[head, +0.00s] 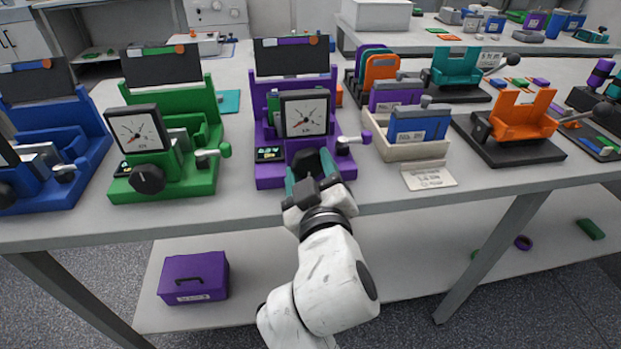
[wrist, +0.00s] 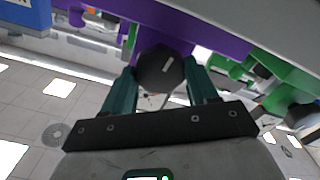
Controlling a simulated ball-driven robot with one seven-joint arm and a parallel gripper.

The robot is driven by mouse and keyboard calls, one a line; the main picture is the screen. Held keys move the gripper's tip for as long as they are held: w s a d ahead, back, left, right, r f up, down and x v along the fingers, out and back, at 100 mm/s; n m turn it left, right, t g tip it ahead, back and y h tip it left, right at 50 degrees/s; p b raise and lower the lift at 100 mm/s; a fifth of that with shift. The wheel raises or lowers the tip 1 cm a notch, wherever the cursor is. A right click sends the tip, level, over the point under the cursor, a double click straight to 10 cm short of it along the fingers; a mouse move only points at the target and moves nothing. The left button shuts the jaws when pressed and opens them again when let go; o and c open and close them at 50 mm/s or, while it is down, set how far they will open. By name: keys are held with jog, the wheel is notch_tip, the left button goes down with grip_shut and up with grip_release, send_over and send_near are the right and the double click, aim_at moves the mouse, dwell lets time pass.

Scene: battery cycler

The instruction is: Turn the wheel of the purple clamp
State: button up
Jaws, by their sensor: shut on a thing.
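The purple clamp (head: 262,143) stands on the table in the middle of the head view, with a square dial gauge (head: 305,116) on its front. Its black wheel (head: 306,163) sits low at the front, partly hidden by my gripper. In the wrist view the wheel (wrist: 161,70) is a dark knob with a pale mark, between my two teal fingers. My gripper (head: 314,178) reaches the wheel from the front, shut on it.
A green clamp (head: 205,180) and a blue clamp (head: 70,120) stand to the left. The purple clamp's side lever (head: 355,140) sticks out to the right, near a beige tray (head: 405,150) of cases. A purple box (head: 193,277) is on the lower shelf.

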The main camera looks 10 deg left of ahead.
jog(key=m+b, duration=0.1)
jog(key=m, duration=0.1)
jog(key=m+b, duration=0.1)
jog(key=m, duration=0.1)
jog(key=shift+f, duration=0.3)
jog(key=shift+m+b, duration=0.9)
jog(key=shift+m, duration=0.8)
jog(key=o, duration=1.1)
jog(key=shift+r, duration=0.2)
jog(key=shift+c, duration=0.2)
jog(key=v, duration=1)
jog(key=shift+s+d+p, duration=0.15)
jog(key=shift+s+p, duration=0.15)
jog(key=shift+s, duration=0.05)
